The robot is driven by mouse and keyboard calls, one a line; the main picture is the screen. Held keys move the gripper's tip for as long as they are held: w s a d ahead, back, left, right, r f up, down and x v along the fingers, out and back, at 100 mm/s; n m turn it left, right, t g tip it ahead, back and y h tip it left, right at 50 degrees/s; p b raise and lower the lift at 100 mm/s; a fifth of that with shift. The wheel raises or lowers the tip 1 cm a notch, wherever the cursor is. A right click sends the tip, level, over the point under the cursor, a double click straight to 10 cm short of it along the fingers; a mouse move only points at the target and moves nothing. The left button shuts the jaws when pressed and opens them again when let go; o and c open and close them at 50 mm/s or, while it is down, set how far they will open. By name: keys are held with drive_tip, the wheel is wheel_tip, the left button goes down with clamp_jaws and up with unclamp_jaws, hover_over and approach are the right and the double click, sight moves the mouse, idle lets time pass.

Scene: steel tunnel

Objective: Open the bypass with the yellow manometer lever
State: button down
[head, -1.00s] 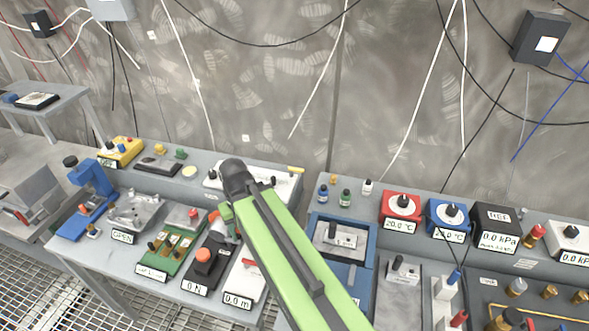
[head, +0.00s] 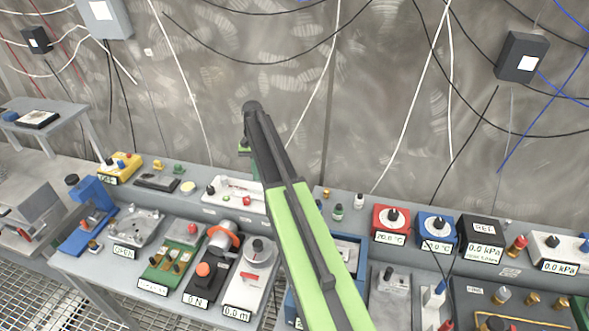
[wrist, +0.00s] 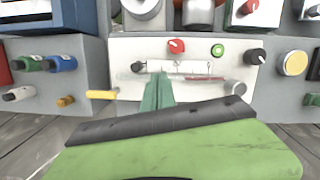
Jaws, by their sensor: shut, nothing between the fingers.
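The white manometer panel (wrist: 205,52) fills the upper middle of the wrist view, with a thin clear tube across it. The yellow lever (wrist: 102,94) sticks out at the panel's lower left. My gripper (wrist: 158,80) is shut and empty, in front of the panel and right of the lever, apart from it. In the head view the panel (head: 232,204) stands on the bench's rear ledge, partly behind my arm. There my gripper (head: 244,147) hangs above the panel. The yellow lever is not visible in the head view, where my arm covers the panel's right end.
On the panel are a red knob (wrist: 177,46), a green button (wrist: 217,50) and a black knob (wrist: 257,56). Blue and green plugs (wrist: 62,64) lie left of the lever. Several instruments, including a white one (head: 250,275), crowd the bench before the panel.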

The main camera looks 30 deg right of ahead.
drive_tip(key=d+r+m+p, duration=0.1)
drive_tip(key=d+r+p, duration=0.1)
drive_tip(key=d, duration=0.7)
drive_tip(key=s+d+r+m+p, duration=0.1)
drive_tip(key=d+r+p, duration=0.1)
drive_tip(key=d, duration=0.8)
drive_tip(key=shift+r+m+y, duration=0.3)
drive_tip(key=shift+r, duration=0.5)
drive_tip(key=shift+s, duration=0.1)
drive_tip(key=s+a+f+b, duration=0.4)
drive_tip(key=a+f+b, duration=0.1)
drive_tip(key=f+b, duration=0.4)
drive_tip(key=shift+s+f+b, duration=0.2)
drive_tip(key=shift+f+b, duration=0.1)
drive_tip(key=shift+b, duration=0.05)
